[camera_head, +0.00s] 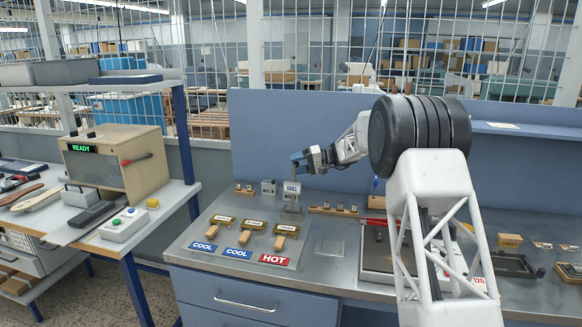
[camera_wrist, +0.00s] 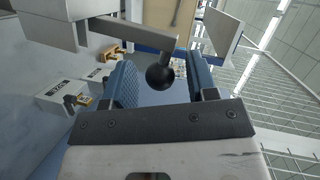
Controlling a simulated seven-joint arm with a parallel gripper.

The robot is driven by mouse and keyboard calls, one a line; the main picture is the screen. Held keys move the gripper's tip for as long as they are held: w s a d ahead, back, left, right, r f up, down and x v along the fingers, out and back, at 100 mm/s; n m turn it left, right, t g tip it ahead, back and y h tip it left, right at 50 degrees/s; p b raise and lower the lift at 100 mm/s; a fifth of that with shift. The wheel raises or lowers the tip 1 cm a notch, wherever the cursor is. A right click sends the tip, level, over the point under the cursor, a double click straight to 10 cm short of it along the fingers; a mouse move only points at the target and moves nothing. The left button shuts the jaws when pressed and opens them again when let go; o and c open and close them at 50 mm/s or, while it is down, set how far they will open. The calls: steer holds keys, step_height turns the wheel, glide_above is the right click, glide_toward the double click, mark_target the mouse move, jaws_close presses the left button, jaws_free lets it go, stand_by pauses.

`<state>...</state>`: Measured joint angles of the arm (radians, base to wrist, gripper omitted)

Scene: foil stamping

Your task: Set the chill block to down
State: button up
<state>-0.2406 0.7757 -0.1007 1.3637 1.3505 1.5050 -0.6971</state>
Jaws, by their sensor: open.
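The chill block (camera_head: 291,188), a small grey unit with a label that seems to read "CHILL", stands on the metal bench behind the stamp handles. In the wrist view, a grey lever arm (camera_wrist: 135,32) with a black ball knob (camera_wrist: 160,77) reaches in from the upper left. I take this lever to be the chill block's. My gripper (camera_head: 300,160) is just above the block. In the wrist view, my open gripper (camera_wrist: 162,82) has its blue pads either side of the knob, with visible gaps. My fingers hide much of the lever in the head view.
Three wooden-handled stamps sit in front, behind cards reading COOL (camera_head: 204,246), COOL and HOT (camera_head: 274,259). A blue panel (camera_head: 270,130) rises behind. A dark press plate (camera_head: 390,250) lies right. A READY oven (camera_head: 115,160) stands left.

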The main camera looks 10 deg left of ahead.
steer(key=shift+x, duration=1.25)
jaws_close()
